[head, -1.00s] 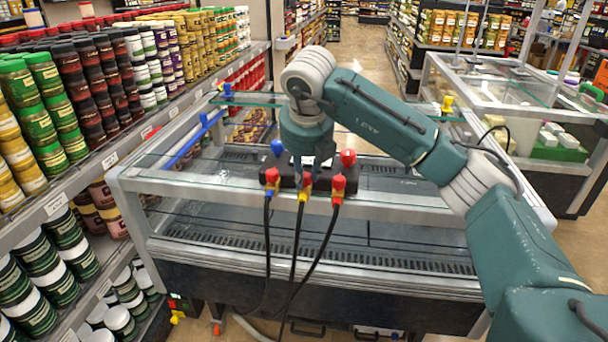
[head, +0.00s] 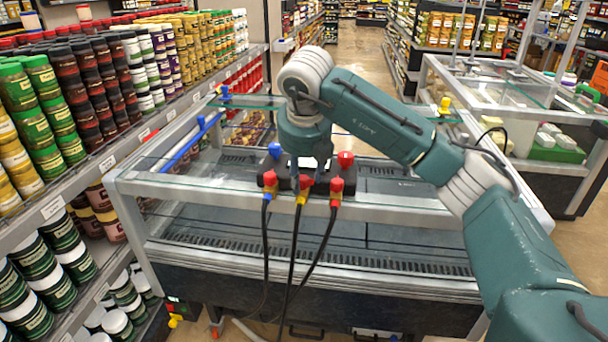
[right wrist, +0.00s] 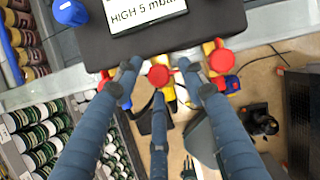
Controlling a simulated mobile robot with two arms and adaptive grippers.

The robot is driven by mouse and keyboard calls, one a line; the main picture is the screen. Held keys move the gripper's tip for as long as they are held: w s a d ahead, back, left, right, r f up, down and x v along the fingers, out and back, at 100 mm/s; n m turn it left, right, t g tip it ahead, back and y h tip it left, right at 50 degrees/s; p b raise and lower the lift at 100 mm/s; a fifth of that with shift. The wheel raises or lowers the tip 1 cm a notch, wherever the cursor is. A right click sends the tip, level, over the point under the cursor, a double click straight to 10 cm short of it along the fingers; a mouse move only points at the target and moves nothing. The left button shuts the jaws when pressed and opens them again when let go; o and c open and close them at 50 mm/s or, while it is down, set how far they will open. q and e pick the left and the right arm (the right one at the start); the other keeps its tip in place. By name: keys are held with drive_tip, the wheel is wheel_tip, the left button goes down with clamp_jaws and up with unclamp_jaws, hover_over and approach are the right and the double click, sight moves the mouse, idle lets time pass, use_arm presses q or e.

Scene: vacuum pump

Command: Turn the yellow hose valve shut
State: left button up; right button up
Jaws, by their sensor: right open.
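A black manifold (head: 323,182) sits at the cooler's near top rail, with a blue knob (head: 275,149) and a red knob (head: 346,159). Three hose valves with red handles hang from its front: blue on the left (head: 269,183), yellow in the middle (head: 303,187), red on the right (head: 336,186). My right gripper (head: 304,158) is above the manifold, its fingers mostly hidden in the head view. In the right wrist view its open fingers (right wrist: 159,66) are spread around the middle valve's red handle (right wrist: 159,76); contact cannot be told. My left gripper is not in view.
The manifold's display (right wrist: 143,12) reads "HIGH 5 mbar". Black hoses (head: 296,250) hang down in front of the glass-topped cooler (head: 400,210). A shelf of jars (head: 60,190) stands close on the left. Another display case (head: 560,150) stands at the right.

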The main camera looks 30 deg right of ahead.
drive_tip(key=v, duration=1.1)
drive_tip(key=shift+s+r, duration=0.2)
drive_tip(key=shift+r, duration=0.1)
